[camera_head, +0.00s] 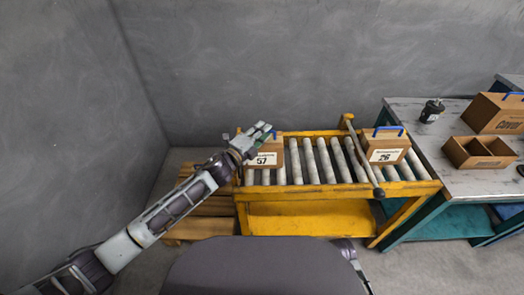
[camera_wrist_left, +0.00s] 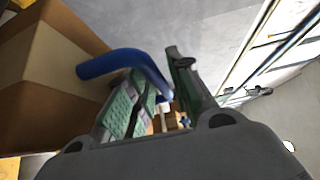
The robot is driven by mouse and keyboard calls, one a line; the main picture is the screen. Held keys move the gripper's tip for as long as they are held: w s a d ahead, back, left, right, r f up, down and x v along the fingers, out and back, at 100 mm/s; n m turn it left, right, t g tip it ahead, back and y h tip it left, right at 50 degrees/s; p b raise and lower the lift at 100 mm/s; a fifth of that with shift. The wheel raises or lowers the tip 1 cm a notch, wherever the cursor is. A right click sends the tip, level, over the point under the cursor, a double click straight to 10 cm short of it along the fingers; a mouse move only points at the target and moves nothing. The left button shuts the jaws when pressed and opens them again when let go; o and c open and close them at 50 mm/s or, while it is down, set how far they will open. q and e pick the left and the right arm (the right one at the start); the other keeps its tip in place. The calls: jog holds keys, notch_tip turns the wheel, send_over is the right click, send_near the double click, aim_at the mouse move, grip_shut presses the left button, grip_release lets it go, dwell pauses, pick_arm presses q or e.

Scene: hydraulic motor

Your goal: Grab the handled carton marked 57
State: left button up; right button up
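The carton marked 57 (camera_head: 266,158) is a brown box with a white label, at the left end of the roller conveyor. My left gripper (camera_head: 263,131) is at its top and hides part of it in the head view. In the left wrist view the brown carton (camera_wrist_left: 45,70) fills the left side, and its blue handle (camera_wrist_left: 112,64) reaches in among the fingers. The fingers of the left gripper (camera_wrist_left: 160,98) are apart, with the handle's end between them; I cannot tell if they touch it. My right gripper is not in view.
A second handled carton marked 26 (camera_head: 384,148) stands right on the yellow roller conveyor (camera_head: 310,219), beyond a raised bar (camera_head: 363,160). A grey-topped table (camera_head: 421,152) at right holds a dark motor part (camera_head: 432,111), an open divided box (camera_head: 478,152) and another carton (camera_head: 494,113).

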pick_arm(q)
grip_shut()
dwell(0.4)
jog(key=shift+r, duration=0.15)
jog(key=shift+w+r, duration=0.1)
jog(key=shift+r, duration=0.05)
